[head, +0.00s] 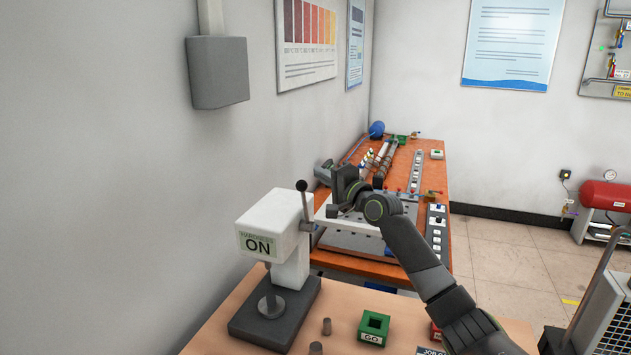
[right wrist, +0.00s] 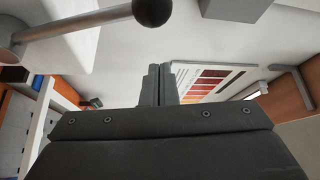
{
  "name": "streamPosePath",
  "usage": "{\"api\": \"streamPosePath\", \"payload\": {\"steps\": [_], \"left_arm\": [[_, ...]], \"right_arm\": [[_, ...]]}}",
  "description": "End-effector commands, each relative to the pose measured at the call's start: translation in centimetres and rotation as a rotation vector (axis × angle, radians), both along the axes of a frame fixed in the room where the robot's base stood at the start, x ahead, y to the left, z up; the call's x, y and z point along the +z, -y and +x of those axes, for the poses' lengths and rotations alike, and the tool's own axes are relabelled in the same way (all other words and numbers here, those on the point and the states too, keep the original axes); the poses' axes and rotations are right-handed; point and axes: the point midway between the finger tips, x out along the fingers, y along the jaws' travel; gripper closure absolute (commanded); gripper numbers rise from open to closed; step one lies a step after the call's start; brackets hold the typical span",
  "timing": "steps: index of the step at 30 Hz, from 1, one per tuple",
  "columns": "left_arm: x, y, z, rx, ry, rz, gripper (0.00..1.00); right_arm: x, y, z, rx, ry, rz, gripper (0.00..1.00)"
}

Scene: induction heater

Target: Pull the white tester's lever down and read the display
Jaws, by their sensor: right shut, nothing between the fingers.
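The white tester (head: 275,222) stands on a dark base at the left end of the near bench. Its display (head: 259,244) reads "HARDNESS" in small print and "ON" in large letters. Its lever (head: 304,205) points up, with a dark ball knob on top. In the right wrist view the lever's ball (right wrist: 153,10) and rod show at the top left. My right gripper (head: 334,210) is just right of the lever, apart from it. Its fingers (right wrist: 160,85) are shut and empty. My left gripper is out of view.
A red box is partly hidden by my arm. Behind is a longer bench (head: 440,185) with equipment. The wall is close on the left.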

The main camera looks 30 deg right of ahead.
Motion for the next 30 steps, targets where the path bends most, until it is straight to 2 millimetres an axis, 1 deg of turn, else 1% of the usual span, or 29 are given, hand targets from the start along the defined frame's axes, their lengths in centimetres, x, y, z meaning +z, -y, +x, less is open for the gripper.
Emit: {"api": "streamPosePath", "payload": {"steps": [1, 3, 10, 15, 24, 30], "left_arm": [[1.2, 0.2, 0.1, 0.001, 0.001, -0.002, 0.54], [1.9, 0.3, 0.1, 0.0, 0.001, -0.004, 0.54], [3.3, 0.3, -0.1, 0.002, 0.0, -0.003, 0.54], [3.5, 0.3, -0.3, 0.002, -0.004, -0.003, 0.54], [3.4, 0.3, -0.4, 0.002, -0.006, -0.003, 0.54], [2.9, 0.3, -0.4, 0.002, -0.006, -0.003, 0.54]], "right_arm": [[0.3, -0.7, -0.4, 0.002, -0.002, 0.0, 1.0], [0.1, -1.4, -0.9, 0.002, -0.002, -0.001, 1.0], [-0.5, -2.9, -1.9, 0.0, -0.001, 0.0, 1.0], [-0.7, -3.3, -2.1, -0.001, 0.0, 0.0, 1.0], [-0.8, -3.3, -2.2, -0.001, 0.0, -0.001, 1.0], [-1.1, -3.5, -2.4, 0.0, 0.012, -0.014, 1.0]]}}
